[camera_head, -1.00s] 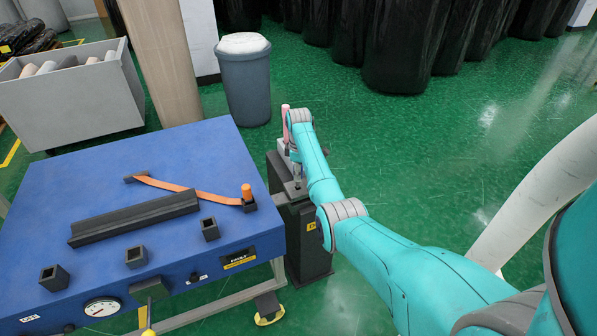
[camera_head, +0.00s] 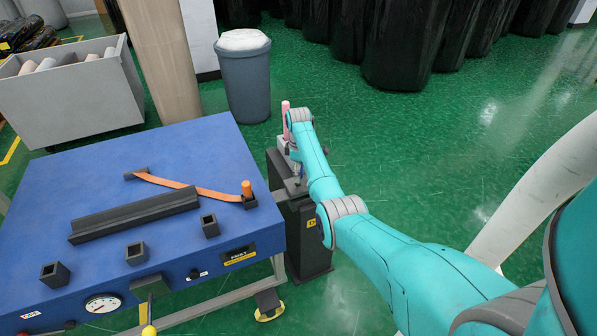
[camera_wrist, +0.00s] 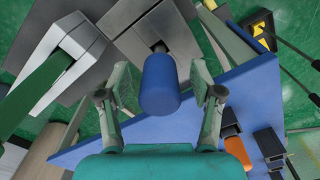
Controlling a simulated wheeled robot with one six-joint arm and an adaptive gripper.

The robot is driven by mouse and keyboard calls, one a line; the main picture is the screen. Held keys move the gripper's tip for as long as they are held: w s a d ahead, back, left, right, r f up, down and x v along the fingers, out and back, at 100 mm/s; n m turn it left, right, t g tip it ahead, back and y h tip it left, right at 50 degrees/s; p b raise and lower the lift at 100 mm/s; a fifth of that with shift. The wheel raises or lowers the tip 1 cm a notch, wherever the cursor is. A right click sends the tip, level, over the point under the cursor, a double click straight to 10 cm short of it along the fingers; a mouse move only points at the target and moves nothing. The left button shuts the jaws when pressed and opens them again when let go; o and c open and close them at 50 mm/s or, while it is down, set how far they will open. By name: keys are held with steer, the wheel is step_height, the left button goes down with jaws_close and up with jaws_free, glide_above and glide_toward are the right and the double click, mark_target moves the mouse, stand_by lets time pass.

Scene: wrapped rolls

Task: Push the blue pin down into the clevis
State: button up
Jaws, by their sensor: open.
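The blue pin (camera_wrist: 160,88) shows in the wrist view as a thick round head with a thin shaft behind it. The shaft meets a dark hole in a grey metal block, which looks like the clevis (camera_wrist: 178,38). How deep the pin sits is hard to tell. My gripper (camera_wrist: 160,75) is open, with one finger on each side of the pin head and a gap to each. In the head view my gripper is mostly hidden by my arm, over the dark stand right of the blue table. The pin cannot be made out there.
A grey block with a green bar (camera_wrist: 35,90) stands close left of the clevis in the wrist view. The blue table (camera_head: 120,185) carries a black rail (camera_head: 135,215), an orange strap (camera_head: 180,186) and square sockets. A grey bin (camera_head: 245,85) stands behind on open green floor.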

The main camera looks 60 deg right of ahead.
step_height(320, 180, up, 12)
steer(key=shift+f, duration=0.1)
stand_by(0.4)
stand_by(0.6)
